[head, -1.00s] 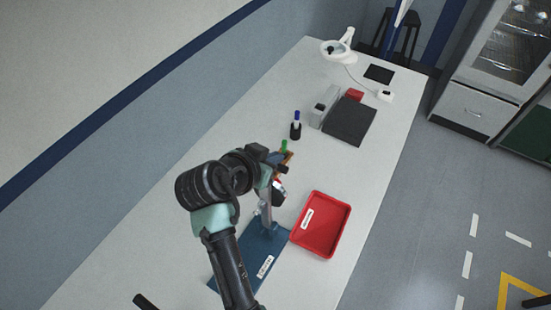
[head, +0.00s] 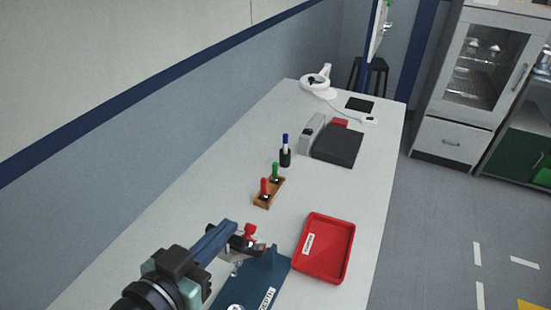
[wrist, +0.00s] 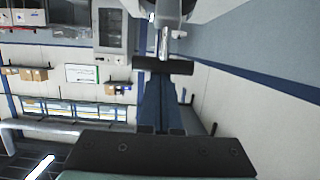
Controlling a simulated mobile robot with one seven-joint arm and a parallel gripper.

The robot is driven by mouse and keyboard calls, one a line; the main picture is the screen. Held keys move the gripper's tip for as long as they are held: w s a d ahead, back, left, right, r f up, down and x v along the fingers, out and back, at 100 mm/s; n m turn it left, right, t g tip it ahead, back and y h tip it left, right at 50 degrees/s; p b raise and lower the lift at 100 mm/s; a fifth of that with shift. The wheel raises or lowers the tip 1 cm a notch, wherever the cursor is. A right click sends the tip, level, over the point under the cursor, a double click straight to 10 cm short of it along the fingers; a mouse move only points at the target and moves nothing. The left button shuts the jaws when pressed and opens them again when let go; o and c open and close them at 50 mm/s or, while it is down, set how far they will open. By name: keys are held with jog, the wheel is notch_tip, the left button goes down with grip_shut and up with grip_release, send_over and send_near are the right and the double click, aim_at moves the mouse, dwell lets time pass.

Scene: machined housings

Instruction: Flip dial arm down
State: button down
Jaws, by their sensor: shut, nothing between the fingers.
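My gripper (head: 246,243) is shut and empty in the lower middle of the head view. Its blue fingers reach over the blue base plate (head: 255,287), close to a small red part (head: 250,231). A blue upright (head: 271,257) and small metal parts (head: 236,268) stand on this plate. I cannot tell which part is the dial arm, as my gripper covers some of the fixture. In the wrist view, my gripper (wrist: 165,66) points at a grey metal piece (wrist: 164,42). I cannot tell whether they touch.
A red tray (head: 324,249) lies right of the plate.

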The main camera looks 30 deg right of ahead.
jog(key=shift+s+a+f, duration=0.4)
jog(key=shift+a+f, duration=0.05)
jog(key=shift+a, duration=0.05)
jog(key=shift+r, duration=0.1)
